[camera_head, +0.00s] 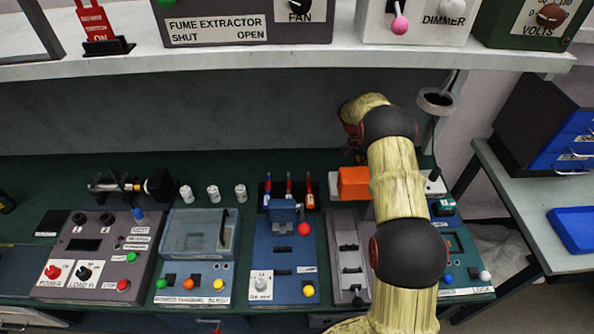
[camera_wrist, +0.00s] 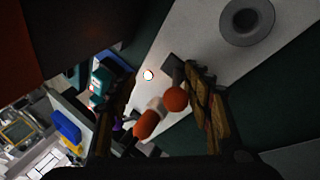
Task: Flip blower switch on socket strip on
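In the wrist view a pale plate or strip (camera_wrist: 205,50) runs diagonally under my gripper (camera_wrist: 163,85). A dark block or lever (camera_wrist: 172,68), an orange-red ball (camera_wrist: 176,99) and a small lit round spot (camera_wrist: 148,75) show there. An orange-and-white cylinder (camera_wrist: 147,124) is nearer the camera. My fingers are apart, either side of these; contact cannot be told. I cannot read which part is the blower switch or its position.
An orange block (camera_head: 354,184) stands left of my arm; a ring holder (camera_head: 436,100) stands right. Left along the bench are a blue panel (camera_head: 283,262), a clear-lidded box (camera_head: 199,232) and a grey power panel (camera_head: 97,252). A shelf (camera_head: 200,60) overhangs the back.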

